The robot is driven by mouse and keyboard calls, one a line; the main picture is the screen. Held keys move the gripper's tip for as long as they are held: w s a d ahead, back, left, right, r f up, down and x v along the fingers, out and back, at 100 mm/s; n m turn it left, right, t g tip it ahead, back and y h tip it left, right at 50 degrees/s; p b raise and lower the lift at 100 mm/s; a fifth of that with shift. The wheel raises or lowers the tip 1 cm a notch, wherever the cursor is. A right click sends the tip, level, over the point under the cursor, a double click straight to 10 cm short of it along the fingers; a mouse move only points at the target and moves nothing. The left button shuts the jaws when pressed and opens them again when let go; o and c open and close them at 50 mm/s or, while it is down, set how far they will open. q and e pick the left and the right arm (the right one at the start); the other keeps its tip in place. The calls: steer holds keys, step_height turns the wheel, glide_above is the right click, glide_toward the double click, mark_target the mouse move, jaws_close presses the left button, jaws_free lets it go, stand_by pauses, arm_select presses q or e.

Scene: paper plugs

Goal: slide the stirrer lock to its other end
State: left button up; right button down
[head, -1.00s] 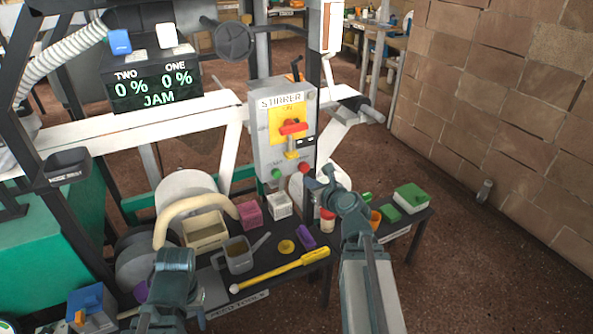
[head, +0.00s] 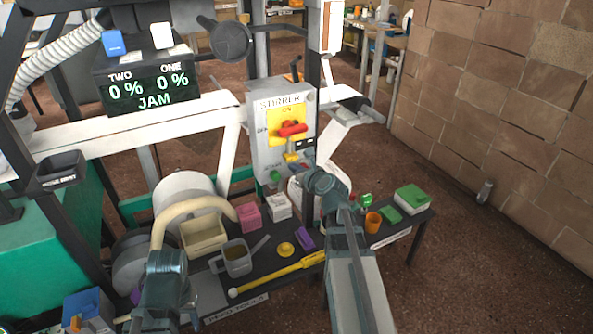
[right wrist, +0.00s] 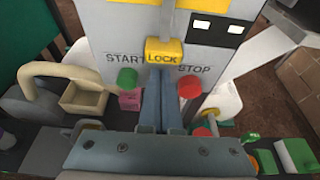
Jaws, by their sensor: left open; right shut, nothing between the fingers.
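The grey stirrer box (head: 262,150) stands upright in the head view, with a red switch handle (head: 291,130) on a yellow plate. Below the handle is the yellow lock (head: 291,157). In the right wrist view the lock (right wrist: 163,50) sits on a vertical grey bar, above and between the START and STOP buttons. My right gripper (right wrist: 162,72) is shut and empty, its fingertips right below the lock's lower edge; I cannot tell whether they touch. In the head view my right gripper (head: 305,172) partly hides the box's lower right. My left gripper (head: 163,285) is open, low at the left, away from the box.
A green START button (right wrist: 127,79) and a red STOP button (right wrist: 190,87) flank my right fingers. Below, a dark table holds a grey jug (head: 237,258), a yellow-handled tool (head: 280,274), a beige bin (head: 203,233) and small boxes. A screen (head: 148,90) reads JAM.

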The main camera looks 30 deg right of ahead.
arm_select(q)
steer(key=shift+d+r, duration=0.1)
steer(key=shift+r, duration=0.4)
arm_select(e)
steer(key=shift+r, duration=0.5)
step_height(320, 180, up, 3)
steer(key=p, duration=0.3)
steer(key=shift+w+p, duration=0.1)
steer(key=shift+p, duration=0.25)
arm_select(q)
step_height(320, 180, up, 3)
arm_select(e)
steer(key=shift+d, duration=0.1)
arm_select(q)
step_height(320, 180, down, 5)
steer(key=b, duration=0.5)
arm_select(e)
steer(key=p, duration=0.4)
glide_toward(292, 156)
step_height(292, 156, down, 3)
steer(key=s, duration=0.2)
arm_select(q)
steer(key=r, duration=0.1)
steer(key=s+r, duration=0.1)
steer(key=r, duration=0.2)
steer(key=shift+s+d, duration=0.2)
steer(key=shift+s, duration=0.1)
arm_select(e)
steer(key=shift+f, duration=0.3)
